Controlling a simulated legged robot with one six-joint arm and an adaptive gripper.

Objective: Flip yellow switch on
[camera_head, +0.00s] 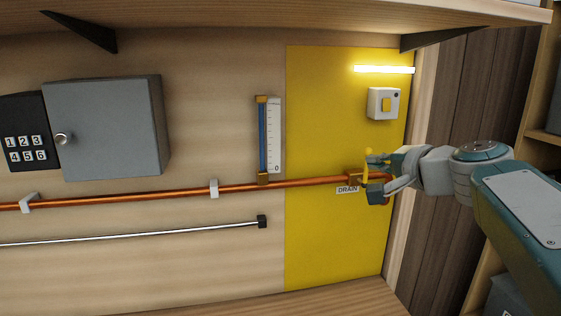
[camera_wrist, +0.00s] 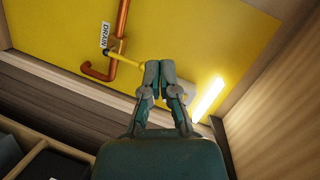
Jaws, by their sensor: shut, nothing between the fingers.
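The yellow switch (camera_head: 386,105) is a square yellow rocker on a white box high on the yellow wall panel in the head view. I cannot make it out in the wrist view. My gripper (camera_head: 370,178) is below the switch, near the copper pipe and the yellow drain valve handle (camera_head: 366,165). In the wrist view my gripper (camera_wrist: 160,66) has its fingertips together with nothing between them. The end of the yellow valve handle (camera_wrist: 126,61) is right beside the left fingertip; I cannot tell if they touch.
A lit strip lamp (camera_head: 384,69) is above the switch. A copper pipe (camera_head: 245,187) crosses the wall, with a DRAIN label (camera_head: 347,189). A gauge (camera_head: 269,136), grey cabinet (camera_head: 103,128) and keypad (camera_head: 25,135) are to the left. A shelf (camera_head: 250,15) overhangs above.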

